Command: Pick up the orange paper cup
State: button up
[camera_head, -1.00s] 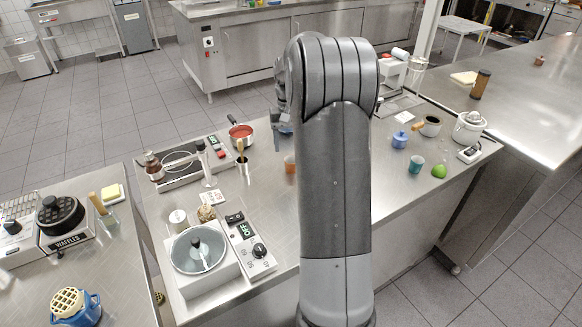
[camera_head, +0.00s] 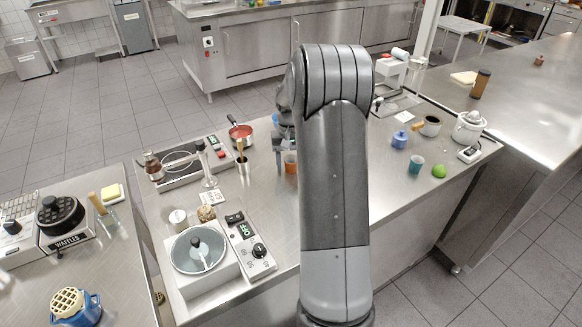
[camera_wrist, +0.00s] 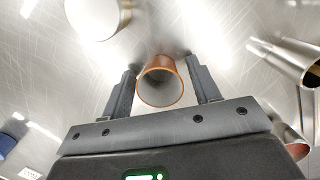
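The orange paper cup (camera_head: 290,163) stands on the steel counter, partly hidden by my arm in the head view. In the wrist view the cup (camera_wrist: 160,88) shows its open rim and pale inside. My gripper (camera_wrist: 160,68) is open, with one finger to the left of the cup and one to the right. Gaps show between the cup and both fingers. In the head view my gripper (camera_head: 281,150) is down at the cup, and its fingers are mostly hidden.
A metal cup with utensils (camera_head: 243,166) stands left of the orange cup, and a red-filled saucepan (camera_head: 240,133) is behind it. A pale round object (camera_wrist: 95,15) lies beyond the cup in the wrist view. A blue pot (camera_head: 399,139) and teal cup (camera_head: 416,165) are to the right.

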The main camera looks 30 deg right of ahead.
jog(key=c, duration=0.8)
jog(key=shift+r, duration=0.1)
jog(key=shift+c, duration=0.3)
